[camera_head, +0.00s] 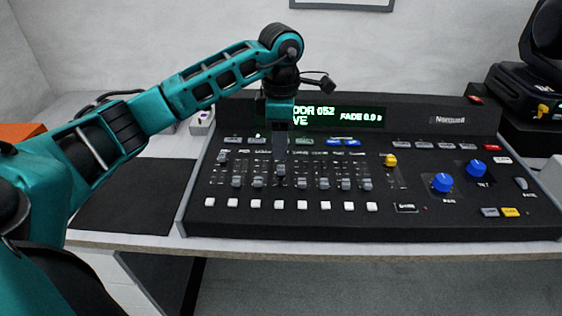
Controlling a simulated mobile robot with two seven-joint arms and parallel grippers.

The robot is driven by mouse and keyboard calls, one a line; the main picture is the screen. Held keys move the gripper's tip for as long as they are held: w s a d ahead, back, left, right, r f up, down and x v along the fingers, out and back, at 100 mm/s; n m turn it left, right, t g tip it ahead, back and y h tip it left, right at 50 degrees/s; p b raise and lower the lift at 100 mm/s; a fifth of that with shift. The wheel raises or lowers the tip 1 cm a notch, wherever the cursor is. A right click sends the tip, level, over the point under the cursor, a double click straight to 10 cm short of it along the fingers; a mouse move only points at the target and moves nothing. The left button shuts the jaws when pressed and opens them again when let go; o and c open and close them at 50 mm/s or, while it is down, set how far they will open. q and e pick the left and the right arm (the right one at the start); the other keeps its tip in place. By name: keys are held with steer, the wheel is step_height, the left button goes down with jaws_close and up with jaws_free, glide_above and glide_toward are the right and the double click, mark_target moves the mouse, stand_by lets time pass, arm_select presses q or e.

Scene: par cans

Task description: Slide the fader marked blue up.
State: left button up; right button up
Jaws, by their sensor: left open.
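The dark lighting desk (470,218) carries a row of several grey-capped faders. The labels above them are too small to read, so I cannot tell which one is marked blue. The leftmost fader cap (222,158) sits high in its slot. A fader cap (280,171) below my gripper sits slightly higher than the low caps beside it, such as the one to its right (302,183). My left gripper (280,152) points down over this fader's slot and is open. I cannot tell whether its fingertips touch the desk. My right gripper is out of view.
A lit green display (360,117) stands behind the faders, partly hidden by my left wrist. Blue knobs (442,182) and a yellow-capped lever (390,160) are on the right. White buttons (326,205) line the front. A black mat (135,195) lies left of the desk.

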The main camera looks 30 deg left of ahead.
mark_target(281, 167)
arm_select(q)
step_height(281, 167, down, 7)
steer(key=shift+r, duration=0.2)
jaws_close()
stand_by(0.5)
